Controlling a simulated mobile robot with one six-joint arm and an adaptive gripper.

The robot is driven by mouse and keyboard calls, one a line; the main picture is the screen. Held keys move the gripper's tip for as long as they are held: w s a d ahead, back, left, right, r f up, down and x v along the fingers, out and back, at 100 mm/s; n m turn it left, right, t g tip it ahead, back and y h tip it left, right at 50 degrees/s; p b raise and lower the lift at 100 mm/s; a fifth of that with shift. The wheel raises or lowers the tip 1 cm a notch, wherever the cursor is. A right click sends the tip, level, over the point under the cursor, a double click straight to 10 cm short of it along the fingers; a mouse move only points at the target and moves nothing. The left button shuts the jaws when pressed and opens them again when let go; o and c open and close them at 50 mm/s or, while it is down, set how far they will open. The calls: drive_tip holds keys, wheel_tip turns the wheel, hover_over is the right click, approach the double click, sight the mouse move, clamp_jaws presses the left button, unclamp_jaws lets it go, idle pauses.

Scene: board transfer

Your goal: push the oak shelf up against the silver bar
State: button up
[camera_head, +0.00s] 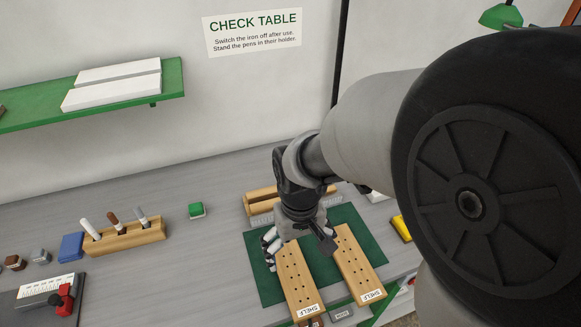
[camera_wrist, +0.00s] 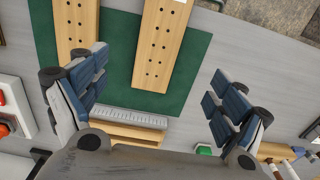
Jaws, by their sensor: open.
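Two pale wooden boards with rows of dark holes and SHELF labels lie on a green mat (camera_head: 264,285). The left board (camera_head: 293,272) and right board (camera_head: 357,262) look alike; I cannot tell which is the oak shelf. In the wrist view they are the middle board (camera_wrist: 160,42) and left board (camera_wrist: 76,25). The silver bar (camera_wrist: 128,119) lies beyond their far ends, with green mat between it and the middle board. My gripper (camera_head: 298,241) is open and empty above the mat, its fingers spread either side of the middle board in the wrist view (camera_wrist: 157,85).
A wooden block (camera_head: 259,199) lies behind the bar. Left on the grey table are a green block (camera_head: 196,210), a pen holder (camera_head: 128,239), a blue block (camera_head: 72,246) and a device with a red part (camera_head: 65,298). A yellow object (camera_head: 401,228) is right of the mat.

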sight(296, 279)
wheel_tip(296, 279, down, 14)
drive_tip(key=b, duration=0.4)
drive_tip(key=c, duration=1.2)
drive_tip(key=shift+c, duration=0.2)
drive_tip(key=shift+w, duration=0.1)
